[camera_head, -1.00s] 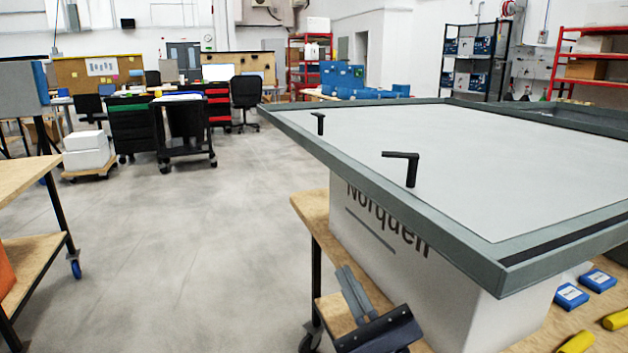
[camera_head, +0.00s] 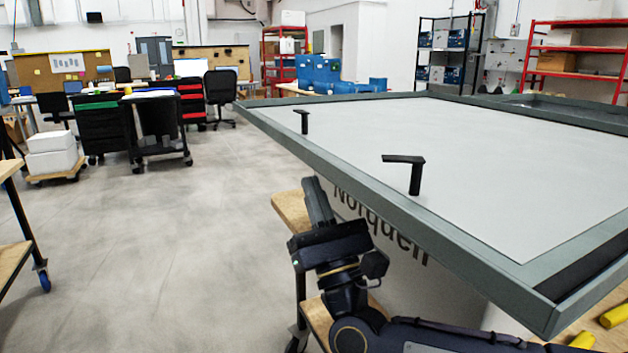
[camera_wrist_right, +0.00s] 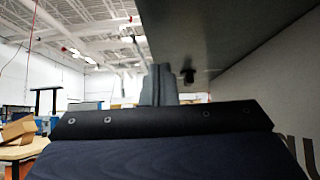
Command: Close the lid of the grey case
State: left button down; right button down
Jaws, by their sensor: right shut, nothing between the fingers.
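The grey case's lid (camera_head: 440,160) is a wide light panel with a grey-green frame and two black L-shaped handles, one of them the near handle (camera_head: 410,172). It lies raised over a white body (camera_head: 400,280) lettered "Norquell". My right gripper (camera_head: 313,190) is shut and empty, pointing up, in front of the case and just left of the lid's near edge. I cannot tell whether it touches the lid. In the right wrist view its fingers (camera_wrist_right: 158,85) stand beside the dark underside of the lid (camera_wrist_right: 215,35). My left gripper is not in view.
The case stands on a wooden-topped trolley (camera_head: 292,212). Yellow items (camera_head: 612,316) lie at its near right. Another wooden bench (camera_head: 12,255) is at the left edge. The grey floor (camera_head: 150,240) between them is open. Black drawers (camera_head: 103,128) and a cart stand further back.

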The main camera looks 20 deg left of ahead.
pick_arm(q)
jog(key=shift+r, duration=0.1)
pick_arm(e)
jog(key=shift+r, duration=1)
